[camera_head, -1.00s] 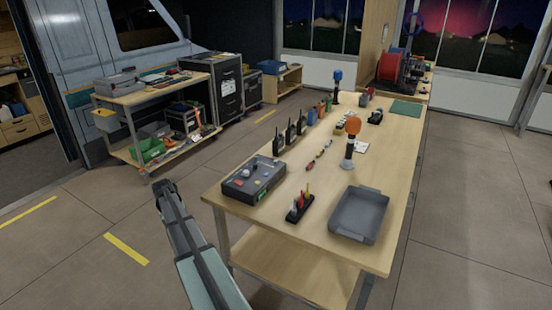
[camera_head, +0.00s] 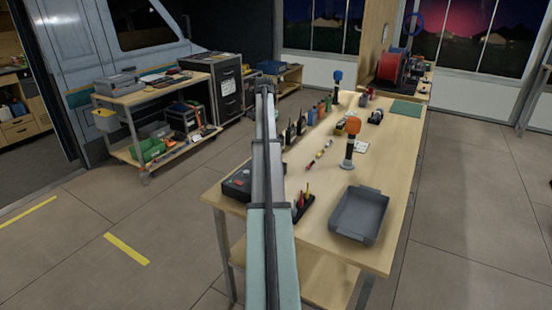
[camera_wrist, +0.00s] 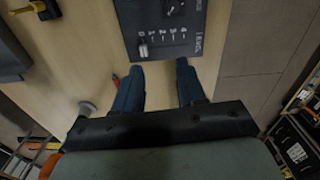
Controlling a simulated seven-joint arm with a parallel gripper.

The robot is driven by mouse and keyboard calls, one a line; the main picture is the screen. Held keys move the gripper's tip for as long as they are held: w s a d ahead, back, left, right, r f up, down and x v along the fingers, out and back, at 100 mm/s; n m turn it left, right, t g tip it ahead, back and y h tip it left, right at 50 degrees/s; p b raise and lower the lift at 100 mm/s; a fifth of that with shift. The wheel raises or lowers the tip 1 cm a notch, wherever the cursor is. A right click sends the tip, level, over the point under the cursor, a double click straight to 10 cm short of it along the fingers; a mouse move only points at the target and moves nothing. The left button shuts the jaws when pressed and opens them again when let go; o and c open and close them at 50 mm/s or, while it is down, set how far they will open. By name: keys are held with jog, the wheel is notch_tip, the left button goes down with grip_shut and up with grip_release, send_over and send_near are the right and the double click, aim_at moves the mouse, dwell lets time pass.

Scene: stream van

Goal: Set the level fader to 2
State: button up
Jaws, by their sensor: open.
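The dark control box (camera_head: 237,184) sits at the near left corner of the workbench, mostly hidden behind my arm in the head view. In the wrist view its panel (camera_wrist: 200,50) fills the top middle. A row of small digits runs across it, with lettering at the right. The light fader knob (camera_wrist: 143,50) is at the left end of the row; I cannot read the digits surely. My gripper (camera_wrist: 160,68) is open and empty, its two blue fingers apart at the panel's lower edge. The left finger is near the knob in the picture; contact cannot be told.
The workbench (camera_head: 310,235) carries a grey tray (camera_head: 358,215), a holder with pens (camera_head: 303,203), an orange-topped tool (camera_head: 350,145) and several radios. A round grey thing (camera_wrist: 88,108) is left of my gripper in the wrist view. Open floor lies to the left.

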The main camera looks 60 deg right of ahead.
jog(key=s+d+r+m, duration=0.1)
jog(key=s+d+r, duration=0.1)
jog(key=s+d, duration=0.15)
jog(key=f, duration=0.9)
jog(key=a+f, duration=0.1)
jog(key=f, duration=0.3)
jog(key=shift+f, duration=0.35)
grip_shut()
